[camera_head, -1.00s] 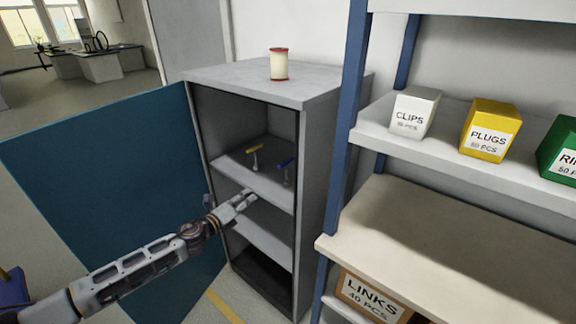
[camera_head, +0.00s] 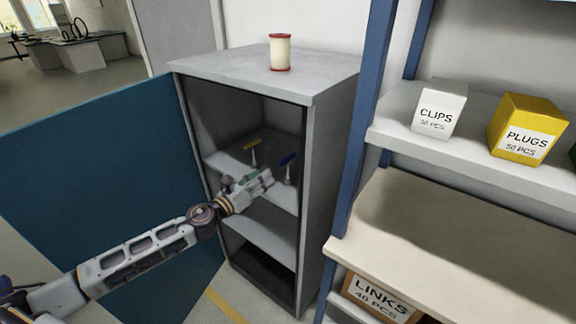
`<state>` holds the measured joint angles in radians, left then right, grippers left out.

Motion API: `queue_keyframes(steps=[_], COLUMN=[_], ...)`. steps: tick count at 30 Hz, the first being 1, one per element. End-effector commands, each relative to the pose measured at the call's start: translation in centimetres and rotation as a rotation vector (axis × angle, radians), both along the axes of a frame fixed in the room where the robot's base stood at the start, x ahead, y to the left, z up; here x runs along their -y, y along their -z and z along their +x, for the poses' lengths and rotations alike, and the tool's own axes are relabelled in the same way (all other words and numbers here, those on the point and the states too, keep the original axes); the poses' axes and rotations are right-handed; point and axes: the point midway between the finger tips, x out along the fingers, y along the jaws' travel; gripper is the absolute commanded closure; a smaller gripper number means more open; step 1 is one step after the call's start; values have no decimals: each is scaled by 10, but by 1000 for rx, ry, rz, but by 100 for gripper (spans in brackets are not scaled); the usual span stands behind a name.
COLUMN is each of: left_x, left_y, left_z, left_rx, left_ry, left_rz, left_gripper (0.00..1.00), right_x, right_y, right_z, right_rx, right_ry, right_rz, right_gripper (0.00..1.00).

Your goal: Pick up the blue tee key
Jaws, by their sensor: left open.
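The blue tee key (camera_head: 288,159) stands upright on the upper inner shelf of the grey cabinet, on the right, its blue crossbar on top. A yellow tee key (camera_head: 252,145) stands to its left on the same shelf. My left gripper (camera_head: 268,179) is open and empty at the shelf's front edge, its fingertips pointing right, just left of the blue key's lower stem. I cannot tell whether the fingers touch it. My right gripper is out of view.
The grey cabinet (camera_head: 310,90) has its blue door (camera_head: 100,190) swung open to the left. A spool (camera_head: 280,53) stands on top. The cabinet's right side wall is close to the blue key. Shelving with boxes, including the clips box (camera_head: 438,108), stands to the right.

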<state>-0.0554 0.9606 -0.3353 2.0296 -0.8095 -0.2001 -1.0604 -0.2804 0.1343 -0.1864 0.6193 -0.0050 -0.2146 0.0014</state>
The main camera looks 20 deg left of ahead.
Motion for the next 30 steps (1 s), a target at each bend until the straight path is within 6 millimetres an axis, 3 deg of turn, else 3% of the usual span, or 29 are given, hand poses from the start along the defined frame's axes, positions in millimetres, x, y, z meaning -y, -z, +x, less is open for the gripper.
queue_keyframes(steps=[30], left_x=[4], left_y=[-5], left_z=[-2], left_rx=[230], left_ry=[14], left_rz=[555], left_gripper=[59], right_x=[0], right_y=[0], right_z=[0], right_rx=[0], right_ry=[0], right_rz=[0], right_gripper=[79])
